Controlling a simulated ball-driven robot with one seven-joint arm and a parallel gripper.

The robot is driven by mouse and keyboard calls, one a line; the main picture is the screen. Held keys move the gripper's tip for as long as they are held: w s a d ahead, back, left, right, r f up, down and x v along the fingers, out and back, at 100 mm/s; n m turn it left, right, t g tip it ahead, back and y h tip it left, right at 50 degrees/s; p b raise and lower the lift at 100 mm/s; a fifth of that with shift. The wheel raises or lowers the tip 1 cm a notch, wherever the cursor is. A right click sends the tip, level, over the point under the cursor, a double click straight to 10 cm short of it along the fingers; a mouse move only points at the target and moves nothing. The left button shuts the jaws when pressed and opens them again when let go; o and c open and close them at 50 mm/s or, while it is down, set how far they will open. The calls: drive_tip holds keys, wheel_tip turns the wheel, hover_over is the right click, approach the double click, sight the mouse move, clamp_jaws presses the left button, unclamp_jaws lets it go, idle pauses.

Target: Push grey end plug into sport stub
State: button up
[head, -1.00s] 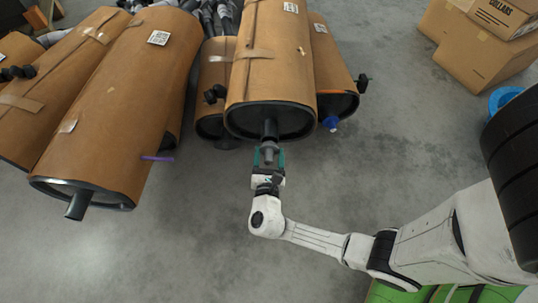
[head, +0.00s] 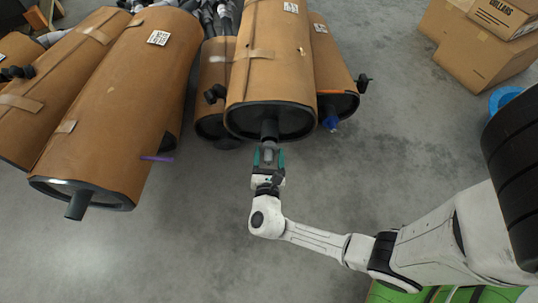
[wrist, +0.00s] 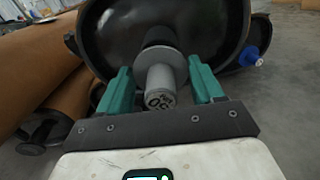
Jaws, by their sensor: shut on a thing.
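The grey end plug (wrist: 161,82) is a short cylinder with a wide rim, with dark marks on its near end. It sits in line with the dark stub pipe (head: 269,128) on the end of a brown-wrapped muffler (head: 270,70), its rim at the pipe's mouth. How deep it sits inside is hidden. My gripper (wrist: 160,66) is shut on the plug, its teal fingers on either side near the rim; the exact contact is unclear. In the head view the plug (head: 269,153) shows between the fingers, below the stub.
Brown-wrapped mufflers stand close on both sides; the right one (head: 333,65) has a blue plug (head: 331,123). A purple rod (head: 158,158) sticks out from the large left muffler (head: 120,100). Cardboard boxes (head: 485,60) and a blue bucket (head: 503,98) are at right. Grey floor below is clear.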

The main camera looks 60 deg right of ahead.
sight(269, 163)
drive_tip(key=shift+b+x, duration=0.7)
drive_tip(key=shift+x, duration=0.8)
drive_tip(key=o, duration=1.1)
drive_tip(key=p+v, duration=0.3)
drive_tip(key=v, duration=0.8)
drive_tip(key=shift+p, duration=0.35)
drive_tip(key=shift+d, duration=0.1)
